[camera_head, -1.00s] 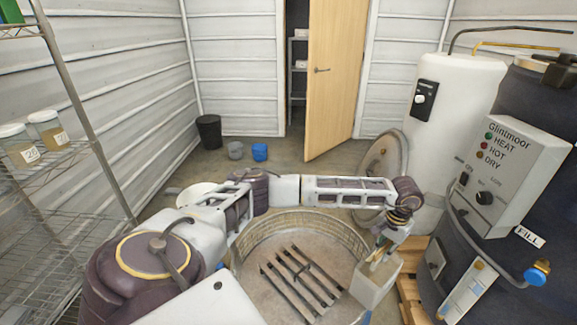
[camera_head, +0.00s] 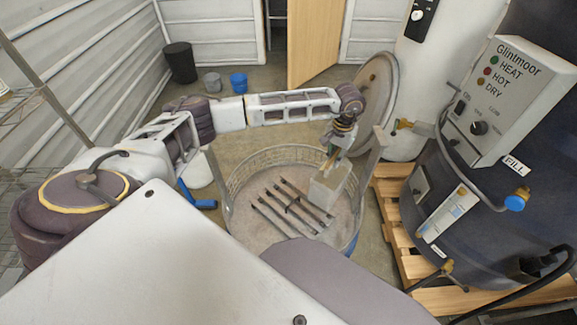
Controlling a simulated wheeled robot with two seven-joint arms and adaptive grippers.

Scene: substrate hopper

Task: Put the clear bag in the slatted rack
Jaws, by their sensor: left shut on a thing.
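My left gripper (camera_head: 331,163) comes in from the left over the round drum and points down. It is shut on the top of the clear bag (camera_head: 326,192), a pale, cloudy block that hangs upright below the fingers. The slatted rack (camera_head: 283,207), several dark parallel bars with a cross piece, lies inside the drum. The bag is at the rack's right side and covers part of its right end in the picture. I cannot tell whether the bag touches the rack. My right gripper is not in view.
The drum's rim (camera_head: 247,171) surrounds the rack and bag. Its round lid (camera_head: 376,88) stands open behind. A dark tank with a control box (camera_head: 505,100) stands on a wooden pallet (camera_head: 392,205) at right. A wire shelf (camera_head: 20,190) is at left.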

